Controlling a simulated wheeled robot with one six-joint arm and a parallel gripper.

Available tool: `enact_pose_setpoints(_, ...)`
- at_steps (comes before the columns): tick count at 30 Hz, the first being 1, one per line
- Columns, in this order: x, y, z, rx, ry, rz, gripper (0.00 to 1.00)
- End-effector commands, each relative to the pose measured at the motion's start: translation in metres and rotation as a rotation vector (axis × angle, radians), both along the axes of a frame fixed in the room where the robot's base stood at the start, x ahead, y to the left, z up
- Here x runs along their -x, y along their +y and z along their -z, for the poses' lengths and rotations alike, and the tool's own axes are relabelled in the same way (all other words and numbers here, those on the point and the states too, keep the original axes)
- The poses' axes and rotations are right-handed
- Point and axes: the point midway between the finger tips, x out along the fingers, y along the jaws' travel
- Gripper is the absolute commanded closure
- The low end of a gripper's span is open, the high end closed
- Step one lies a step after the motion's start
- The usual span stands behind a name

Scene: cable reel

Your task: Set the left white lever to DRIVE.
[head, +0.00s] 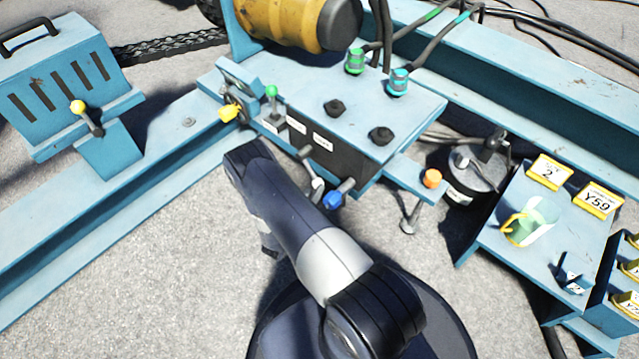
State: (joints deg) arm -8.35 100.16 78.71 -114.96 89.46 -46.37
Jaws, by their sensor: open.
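The blue control box (400,150) stands in the middle of the head view, with a dark front panel (345,165) and small white labels (296,124) whose text is too small to read. No lever shows clearly as the left white one. A small pale grey lever-like part (315,188) shows low on the front, beside my arm, and I cannot tell what it is set to. A green-knobbed lever (271,92) and a yellow handle (230,112) are at the box's left end. My arm reaches up in front of the panel and hides part of it. My gripper's fingers do not show.
A blue handle (335,198) and an orange knob (432,178) stick out near the box. A slotted blue unit (60,80) with a yellow-knobbed lever (80,108) is at left. Open floor lies at lower left.

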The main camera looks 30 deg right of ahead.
Motion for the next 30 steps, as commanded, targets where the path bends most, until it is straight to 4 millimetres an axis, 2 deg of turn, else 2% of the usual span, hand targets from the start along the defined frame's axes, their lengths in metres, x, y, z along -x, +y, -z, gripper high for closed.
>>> enact_pose_setpoints(3, -0.01, -0.017, 0.001, 0.001, -0.002, 0.002, 0.42)
enact_pose_setpoints(9, -0.022, -0.034, 0.001, 0.001, -0.002, 0.0, 0.42)
enact_pose_setpoints(20, -0.025, -0.038, 0.0, 0.001, 0.0, -0.001, 0.42)
enact_pose_setpoints(30, -0.025, -0.037, 0.0, 0.001, 0.0, -0.001, 0.69)
